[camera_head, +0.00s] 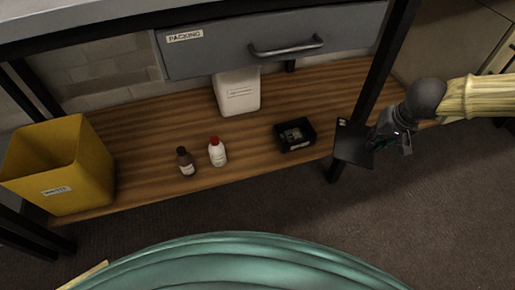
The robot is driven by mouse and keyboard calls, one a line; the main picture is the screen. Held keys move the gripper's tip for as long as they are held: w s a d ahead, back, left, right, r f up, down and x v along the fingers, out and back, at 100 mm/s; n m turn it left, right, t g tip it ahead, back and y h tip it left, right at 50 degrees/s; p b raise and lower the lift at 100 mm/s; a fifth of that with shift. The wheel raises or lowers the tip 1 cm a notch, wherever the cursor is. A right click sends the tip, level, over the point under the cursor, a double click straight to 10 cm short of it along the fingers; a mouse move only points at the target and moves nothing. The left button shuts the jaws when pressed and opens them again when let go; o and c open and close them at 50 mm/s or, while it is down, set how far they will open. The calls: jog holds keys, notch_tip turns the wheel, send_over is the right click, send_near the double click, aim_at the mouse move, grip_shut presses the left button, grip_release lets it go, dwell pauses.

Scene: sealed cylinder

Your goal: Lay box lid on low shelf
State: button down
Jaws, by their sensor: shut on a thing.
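My gripper (379,138) is at the right, in front of the table's right front leg. It is shut on a flat black box lid (353,146), which it holds tilted just beyond the shelf's front right corner. The low shelf (248,150) is a wooden board under the table. A small open black box (295,136) with a pale label stands on the right part of the shelf, a little left of the lid. The gripper's fingertips are partly hidden by the lid and its own body.
A brown bottle (185,161) and a white bottle with a red cap (217,152) stand mid-shelf. A white container (237,92) stands behind them. A yellow bin (62,167) fills the left end. A grey drawer (275,38) hangs above. Bare shelf shows between the white bottle and black box.

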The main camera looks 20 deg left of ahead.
aim_at(351, 140)
jog(key=shift+m, duration=0.3)
jog(key=a+f, duration=0.1)
jog(key=a, duration=0.1)
jog(key=a+f, duration=0.1)
jog(key=a, duration=0.1)
jog(key=a+f, duration=0.1)
jog(key=a, duration=0.1)
jog(key=shift+w+a+f+b, duration=0.1)
jog(key=shift+a+b, duration=0.2)
jog(key=s+a+f+h+b, duration=0.1)
jog(key=s+a+f, duration=0.35)
jog(key=a, duration=0.35)
jog(key=s+a+f+m+b, duration=0.1)
jog(key=s+a+f, duration=0.3)
jog(key=a+f, duration=0.3)
jog(key=s+a+f+h, duration=0.1)
jog(key=s+a+f, duration=0.4)
jog(key=a, duration=0.4)
jog(key=w+b, duration=0.2)
jog(key=w, duration=0.3)
jog(key=w+b, duration=0.2)
jog(key=w, duration=0.3)
jog(key=w+a+f+b, duration=0.1)
jog(key=w+b, duration=0.2)
jog(key=w, duration=0.2)
jog(key=shift+w+a, duration=0.1)
jog(key=shift+w, duration=0.3)
notch_tip(351, 140, down, 3)
jog(key=b, duration=0.3)
jog(key=shift+f, duration=0.2)
